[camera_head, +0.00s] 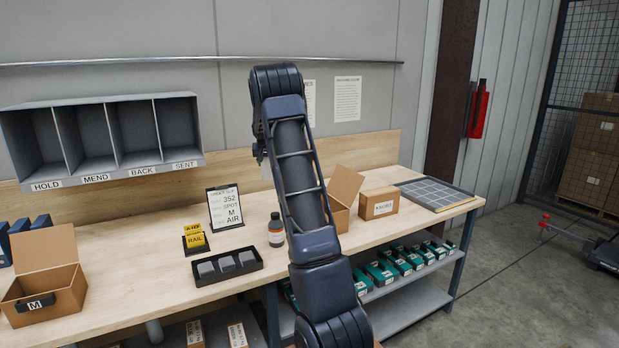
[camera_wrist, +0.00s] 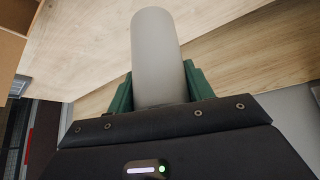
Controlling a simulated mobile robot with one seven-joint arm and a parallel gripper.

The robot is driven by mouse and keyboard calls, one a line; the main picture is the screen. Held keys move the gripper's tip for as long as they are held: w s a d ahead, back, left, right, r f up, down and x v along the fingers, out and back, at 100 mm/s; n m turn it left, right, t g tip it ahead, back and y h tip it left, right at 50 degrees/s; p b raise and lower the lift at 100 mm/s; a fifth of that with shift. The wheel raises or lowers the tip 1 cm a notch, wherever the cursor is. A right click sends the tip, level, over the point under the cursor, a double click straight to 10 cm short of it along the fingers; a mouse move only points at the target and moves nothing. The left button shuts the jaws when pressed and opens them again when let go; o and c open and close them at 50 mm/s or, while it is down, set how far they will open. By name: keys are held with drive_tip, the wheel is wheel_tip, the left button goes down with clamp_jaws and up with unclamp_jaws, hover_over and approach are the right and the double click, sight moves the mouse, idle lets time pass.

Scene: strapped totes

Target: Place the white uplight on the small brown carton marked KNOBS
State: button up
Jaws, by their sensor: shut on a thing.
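The white uplight (camera_wrist: 156,50), a plain pale cylinder with a rounded end, stands out between the green fingers of my gripper (camera_wrist: 158,88) in the wrist view. My gripper is shut on it, above the wooden bench. In the head view my arm hides most of the gripper; a pale bit (camera_head: 266,170), seemingly the uplight, shows at the arm's left edge. The small brown carton (camera_head: 379,204) with a white label, seemingly KNOBS, stands closed on the bench right of my arm. Its top is bare, and the uplight is apart from it.
An open carton (camera_head: 345,188) stands left of the small carton, partly behind my arm. A gridded tray (camera_head: 436,194) lies to its right.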

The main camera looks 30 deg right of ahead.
drive_tip(key=s+d+r+m+g+h, duration=0.15)
drive_tip(key=s+d+r, duration=0.45)
drive_tip(key=d, duration=1)
drive_tip(key=s+d+r+m, duration=0.3)
drive_tip(key=s+d, duration=0.7)
drive_tip(key=d, duration=0.6)
drive_tip(key=s+d+r+m+g+h, duration=0.1)
drive_tip(key=s+d+r+m, duration=0.25)
drive_tip(key=s+d, duration=0.85)
drive_tip(key=shift+n+h, duration=0.25)
drive_tip(key=shift+n, duration=0.25)
drive_tip(key=w+d+f, duration=0.1)
drive_tip(key=f, duration=0.5)
drive_tip(key=w+d+f, duration=0.1)
drive_tip(key=f, duration=0.5)
drive_tip(key=w+d+f, duration=0.2)
drive_tip(key=f, duration=0.5)
drive_tip(key=shift+f, duration=0.1)
drive_tip(key=o, duration=1.4)
